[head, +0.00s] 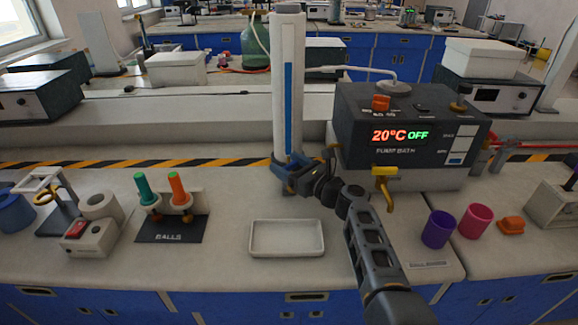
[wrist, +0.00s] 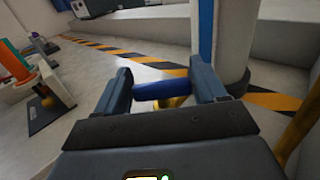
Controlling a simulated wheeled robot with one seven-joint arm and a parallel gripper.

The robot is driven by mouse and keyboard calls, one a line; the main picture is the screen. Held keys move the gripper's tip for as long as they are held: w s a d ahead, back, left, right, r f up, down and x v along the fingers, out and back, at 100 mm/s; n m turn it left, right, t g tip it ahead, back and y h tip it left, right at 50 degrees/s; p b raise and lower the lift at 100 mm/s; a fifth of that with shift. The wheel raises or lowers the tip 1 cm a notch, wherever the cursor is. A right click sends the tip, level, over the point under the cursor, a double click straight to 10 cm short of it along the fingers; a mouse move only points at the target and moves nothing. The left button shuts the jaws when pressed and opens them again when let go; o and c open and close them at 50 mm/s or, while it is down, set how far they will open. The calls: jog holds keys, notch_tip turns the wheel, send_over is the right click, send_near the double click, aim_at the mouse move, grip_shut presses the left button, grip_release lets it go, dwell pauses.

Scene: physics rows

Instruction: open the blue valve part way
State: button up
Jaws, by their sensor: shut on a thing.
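The blue valve's handle (wrist: 161,90) is a short blue bar in the wrist view, with a bit of brass below it. My gripper (wrist: 162,82) is shut on it, one finger at each end of the bar. In the head view my gripper (head: 292,177) is at the foot of a tall white column (head: 288,60) with a blue upright strip (head: 288,100). There the gripper hides the valve, and I cannot tell how far it is turned. The column also shows behind the fingers in the wrist view (wrist: 233,45).
A white tray (head: 287,252) lies in front of the column. The dark pump bath (head: 405,145), reading 20°C OFF, stands right, with a yellow tap (head: 384,180) on its front. A balls stand (head: 172,235) with green and orange handles is left. Purple (head: 437,229) and pink (head: 475,221) cups stand right.

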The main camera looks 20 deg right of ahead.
jog(key=shift+r+n+g+y, duration=0.1)
jog(key=shift+n+g+y, duration=0.2)
jog(key=shift+y, duration=0.1)
jog(key=o, duration=1)
jog(key=shift+c, duration=0.2)
jog(key=shift+a+h, duration=0.1)
jog(key=shift+h, duration=0.2)
